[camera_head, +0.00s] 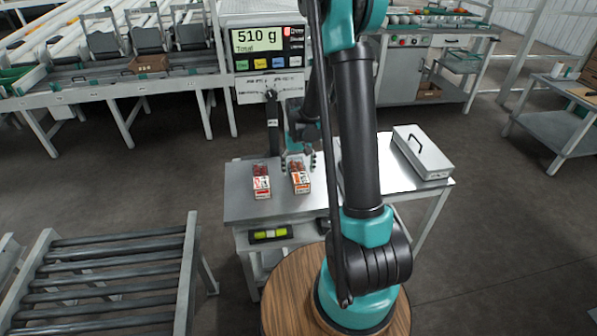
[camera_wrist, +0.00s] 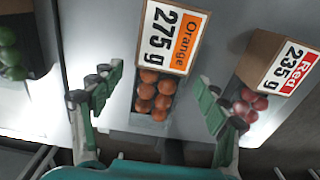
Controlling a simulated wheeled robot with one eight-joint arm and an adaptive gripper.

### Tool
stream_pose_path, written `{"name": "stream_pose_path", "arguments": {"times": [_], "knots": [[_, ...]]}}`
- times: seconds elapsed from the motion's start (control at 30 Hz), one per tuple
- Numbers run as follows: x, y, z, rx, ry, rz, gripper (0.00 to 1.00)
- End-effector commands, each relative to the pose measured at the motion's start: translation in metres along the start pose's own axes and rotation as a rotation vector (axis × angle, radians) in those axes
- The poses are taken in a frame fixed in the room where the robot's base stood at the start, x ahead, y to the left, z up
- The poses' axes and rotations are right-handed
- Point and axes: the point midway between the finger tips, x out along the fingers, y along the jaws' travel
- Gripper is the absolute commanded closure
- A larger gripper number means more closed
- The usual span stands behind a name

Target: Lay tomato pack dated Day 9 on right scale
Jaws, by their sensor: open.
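An orange tomato pack labelled "Orange 275 g" (camera_wrist: 175,35) lies between my gripper's fingers in the wrist view. A red pack labelled "Red 235 g" (camera_wrist: 283,66) lies to its right. Part of a pack of green tomatoes (camera_wrist: 12,58) shows at the left edge. In the head view two packs, left (camera_head: 261,182) and right (camera_head: 300,177), lie on the steel table (camera_head: 236,206). My gripper (camera_wrist: 158,80) is open, with one finger on each side of the orange pack; contact is not visible. No Day 9 mark is readable, and I cannot make out a right scale.
A display (camera_head: 262,48) above the table reads 510 g Total. A metal case with a black handle (camera_head: 422,155) occupies the table's right end. My arm hides the table's middle. A roller conveyor (camera_head: 110,270) stands at the left front.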

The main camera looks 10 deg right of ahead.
Motion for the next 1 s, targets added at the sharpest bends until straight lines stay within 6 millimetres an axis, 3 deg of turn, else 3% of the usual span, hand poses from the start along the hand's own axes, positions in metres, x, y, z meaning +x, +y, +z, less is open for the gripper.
{"name": "stream_pose_path", "arguments": {"times": [0.5, 0.7, 1.0], "knots": [[-0.088, 0.000, 0.000, 0.000, 0.000, 0.000, 0.25], [-0.104, 0.000, 0.000, 0.000, 0.000, 0.000, 0.25], [-0.107, 0.000, 0.000, 0.000, 0.000, 0.000, 0.25]]}}
